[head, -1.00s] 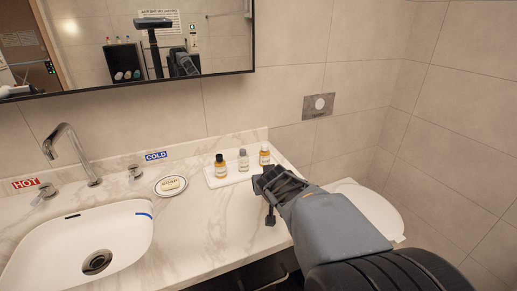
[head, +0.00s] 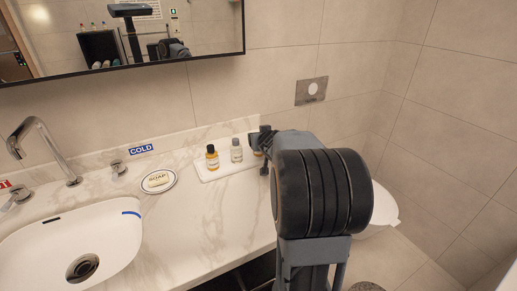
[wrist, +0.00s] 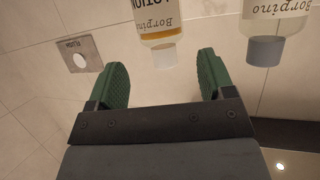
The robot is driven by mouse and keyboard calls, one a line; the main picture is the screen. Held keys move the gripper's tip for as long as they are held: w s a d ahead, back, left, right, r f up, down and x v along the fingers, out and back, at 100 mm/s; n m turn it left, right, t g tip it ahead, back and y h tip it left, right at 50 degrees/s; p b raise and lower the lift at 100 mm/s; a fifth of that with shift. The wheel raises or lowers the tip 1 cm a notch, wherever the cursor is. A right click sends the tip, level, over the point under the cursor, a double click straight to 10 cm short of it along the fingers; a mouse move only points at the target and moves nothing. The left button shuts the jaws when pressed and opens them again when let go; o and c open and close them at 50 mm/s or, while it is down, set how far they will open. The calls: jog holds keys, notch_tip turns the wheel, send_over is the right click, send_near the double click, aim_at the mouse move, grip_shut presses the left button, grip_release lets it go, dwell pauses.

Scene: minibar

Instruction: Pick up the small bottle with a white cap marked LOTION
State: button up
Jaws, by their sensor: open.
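The lotion bottle (wrist: 160,33), amber with a white cap and a label ending in "LOTION", appears upside down at the top of the wrist view. Its cap points down towards my gripper. My gripper (wrist: 162,72) is open, with one green finger to each side of the cap in that view and visible gaps between. The fingers do not appear to touch the bottle. In the head view my gripper (head: 265,143) is at the right end of the white tray (head: 222,174), and my arm hides most of the lotion bottle (head: 257,153).
A grey-capped bottle (head: 236,151) stands close left of the lotion bottle and also shows in the wrist view (wrist: 270,28). A black-capped amber bottle (head: 212,158) is farther left. A soap dish (head: 159,181) and sink (head: 75,248) lie left. The tiled wall is behind.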

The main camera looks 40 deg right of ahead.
jog(key=x, duration=0.1)
jog(key=b+x, duration=0.1)
jog(key=x, duration=0.2)
jog(key=shift+a+f+b, duration=0.15)
jog(key=shift+a+b, duration=0.15)
jog(key=shift+b, duration=0.05)
jog(key=shift+w+d+f, duration=0.15)
jog(key=shift+w+d, duration=0.1)
jog(key=shift+w, duration=0.35)
jog(key=shift+c, duration=0.3)
jog(key=c, duration=0.9)
jog(key=shift+c, duration=0.3)
